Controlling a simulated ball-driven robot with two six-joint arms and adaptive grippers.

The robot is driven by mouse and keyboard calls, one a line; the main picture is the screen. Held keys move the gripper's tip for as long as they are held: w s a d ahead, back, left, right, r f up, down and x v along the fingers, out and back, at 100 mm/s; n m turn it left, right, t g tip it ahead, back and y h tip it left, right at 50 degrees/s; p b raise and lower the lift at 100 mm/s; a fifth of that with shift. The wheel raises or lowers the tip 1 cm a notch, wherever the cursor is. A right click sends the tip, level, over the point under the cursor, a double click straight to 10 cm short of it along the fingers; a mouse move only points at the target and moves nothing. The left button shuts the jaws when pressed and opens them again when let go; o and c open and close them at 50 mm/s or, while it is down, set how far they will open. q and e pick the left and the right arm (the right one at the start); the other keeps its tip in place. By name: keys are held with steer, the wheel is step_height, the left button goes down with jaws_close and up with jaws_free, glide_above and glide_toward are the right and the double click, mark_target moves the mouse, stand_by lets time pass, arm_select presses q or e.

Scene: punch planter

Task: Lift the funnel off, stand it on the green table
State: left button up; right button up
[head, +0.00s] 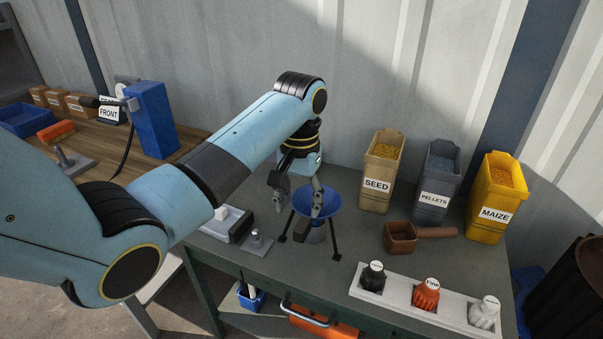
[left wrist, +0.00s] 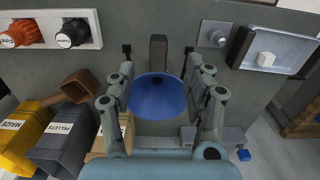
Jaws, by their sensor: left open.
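The blue funnel (head: 328,200) is held up over the green table (head: 345,262) among dark legs with black feet. A grey shape shows under its bowl; what it rests on is mostly hidden. In the left wrist view the funnel (left wrist: 160,98) lies between the fingers, its bowl facing the camera. My left gripper (head: 297,204) is open above and around the bowl, one finger to each side; it also shows in the left wrist view (left wrist: 158,78). I cannot tell whether the fingers touch the rim. My right gripper is in neither view.
Seed (head: 381,172), pellets (head: 434,182) and maize (head: 495,200) bins stand at the back right. A brown scoop (head: 400,238) lies before them. A white rack (head: 455,315) with several knobbed pieces is at the front right. A scale-like tray (head: 228,224) and a small metal weight (head: 257,242) are left.

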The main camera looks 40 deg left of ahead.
mark_target(302, 225)
arm_select(q)
steer(key=shift+w+r, duration=0.4)
steer(key=shift+r, duration=0.45)
steer(key=shift+f, duration=0.1)
step_height(302, 225, down, 10)
steer(key=shift+f+b, duration=0.2)
steer(key=shift+b, duration=0.4)
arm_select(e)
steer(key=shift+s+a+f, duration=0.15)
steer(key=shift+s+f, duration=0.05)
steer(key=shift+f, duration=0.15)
arm_select(q)
jaws_close()
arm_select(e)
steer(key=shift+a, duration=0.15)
arm_select(q)
steer(key=shift+r, duration=0.15)
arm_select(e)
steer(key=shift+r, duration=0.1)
